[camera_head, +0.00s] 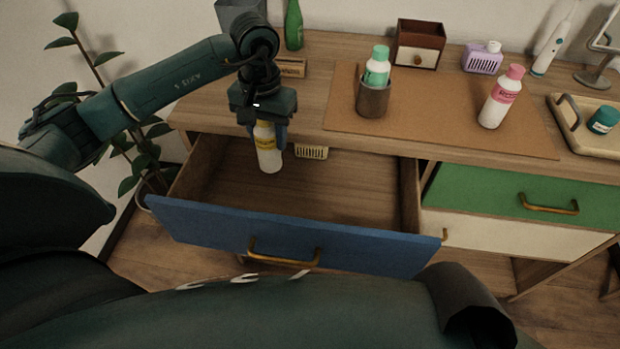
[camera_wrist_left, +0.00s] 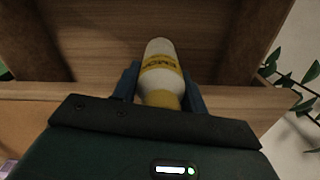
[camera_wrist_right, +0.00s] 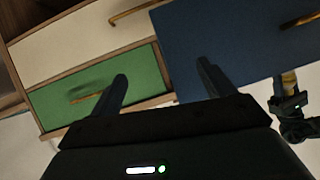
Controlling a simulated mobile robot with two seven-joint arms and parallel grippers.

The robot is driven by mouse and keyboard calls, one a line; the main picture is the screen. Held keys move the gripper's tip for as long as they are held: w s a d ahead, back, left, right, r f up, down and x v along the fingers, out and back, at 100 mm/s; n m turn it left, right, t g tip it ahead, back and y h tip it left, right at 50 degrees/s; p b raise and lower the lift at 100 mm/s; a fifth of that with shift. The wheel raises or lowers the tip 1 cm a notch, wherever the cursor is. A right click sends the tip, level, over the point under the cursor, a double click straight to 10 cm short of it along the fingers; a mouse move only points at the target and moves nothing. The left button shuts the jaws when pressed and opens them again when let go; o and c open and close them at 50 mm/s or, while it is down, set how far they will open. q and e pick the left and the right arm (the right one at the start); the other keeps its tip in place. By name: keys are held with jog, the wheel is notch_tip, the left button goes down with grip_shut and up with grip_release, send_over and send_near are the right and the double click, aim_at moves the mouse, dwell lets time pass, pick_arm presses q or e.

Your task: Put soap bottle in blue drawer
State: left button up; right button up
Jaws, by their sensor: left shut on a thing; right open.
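A white bottle with a yellow label (camera_head: 267,150) hangs in my left gripper (camera_head: 266,128), which is shut on its upper part. The bottle is over the left part of the open blue drawer (camera_head: 300,236); I cannot tell whether its base touches the drawer floor. In the left wrist view the bottle (camera_wrist_left: 160,72) sits between the two fingers (camera_wrist_left: 160,85). My right gripper (camera_wrist_right: 163,85) is open and empty in the right wrist view, with the blue drawer front (camera_wrist_right: 215,45) and the green drawer (camera_wrist_right: 105,90) beyond it.
A cream basket-like item (camera_head: 312,152) is at the drawer's back. A plant (camera_head: 140,150) is at left.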

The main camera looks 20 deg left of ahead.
aim_at(270, 166)
pick_arm(q)
jog(key=f, duration=0.8)
jog(key=shift+s+f, duration=0.35)
jog(key=shift+f, duration=0.05)
jog(key=shift+w+f+b, duration=0.1)
jog(key=shift+f+b, duration=0.3)
jog(key=shift+f, duration=2.1)
jog(key=o, duration=0.6)
jog(key=shift+f, duration=0.1)
jog(key=o, duration=0.5)
notch_tip(270, 166, up, 12)
jog(key=shift+r, duration=0.25)
